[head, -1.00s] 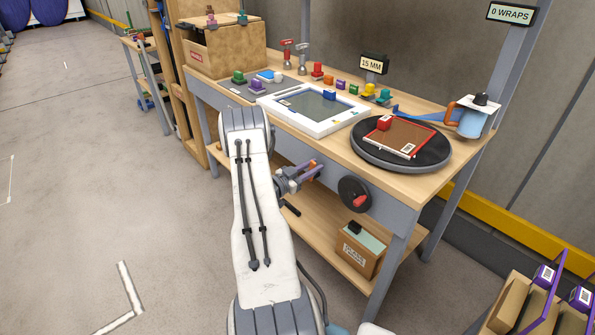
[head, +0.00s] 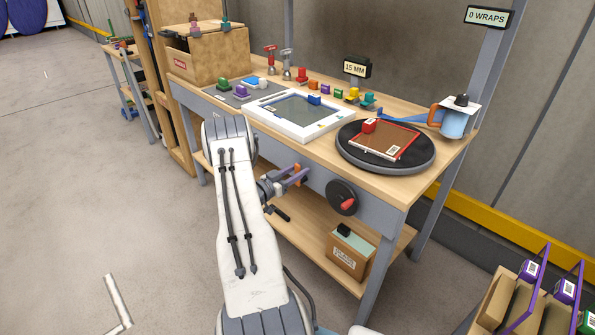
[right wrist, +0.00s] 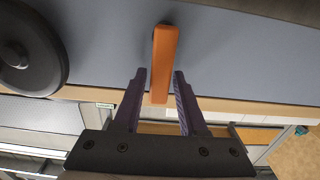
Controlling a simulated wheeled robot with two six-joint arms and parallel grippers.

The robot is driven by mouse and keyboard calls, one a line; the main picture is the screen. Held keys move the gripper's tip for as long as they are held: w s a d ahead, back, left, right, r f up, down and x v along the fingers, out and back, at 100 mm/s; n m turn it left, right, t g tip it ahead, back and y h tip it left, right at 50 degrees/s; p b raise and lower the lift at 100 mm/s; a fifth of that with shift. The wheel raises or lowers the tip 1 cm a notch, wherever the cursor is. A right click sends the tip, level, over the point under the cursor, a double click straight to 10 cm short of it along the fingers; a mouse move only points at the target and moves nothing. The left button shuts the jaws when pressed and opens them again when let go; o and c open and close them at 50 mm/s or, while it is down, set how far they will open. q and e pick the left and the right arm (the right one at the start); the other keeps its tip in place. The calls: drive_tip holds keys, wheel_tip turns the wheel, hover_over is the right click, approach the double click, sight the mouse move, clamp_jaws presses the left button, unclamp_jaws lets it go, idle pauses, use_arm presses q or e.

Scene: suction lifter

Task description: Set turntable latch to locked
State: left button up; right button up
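The turntable (head: 428,158) is a black disc on the right of the bench top. An orange bar (head: 300,166), which looks like the turntable latch, sits on the grey front panel below the bench top. My right gripper (head: 292,176) is at this bar. In the right wrist view the orange bar (right wrist: 165,55) stands upright in the picture between the two purple fingers of my right gripper (right wrist: 159,75). The fingers are open, with a visible gap on each side of the bar. My left gripper is not in view.
A black handwheel with a red knob (head: 347,203) is right of the bar on the panel; it shows in the wrist view (right wrist: 25,50). A red-edged brown panel (head: 385,140) lies on the turntable. A white frame (head: 300,128) and cardboard box (head: 205,60) are on the bench.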

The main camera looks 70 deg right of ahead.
drive_tip(key=shift+o, duration=0.3)
drive_tip(key=shift+w+a, duration=0.15)
drive_tip(key=shift+a, duration=0.1)
drive_tip(key=v, duration=1)
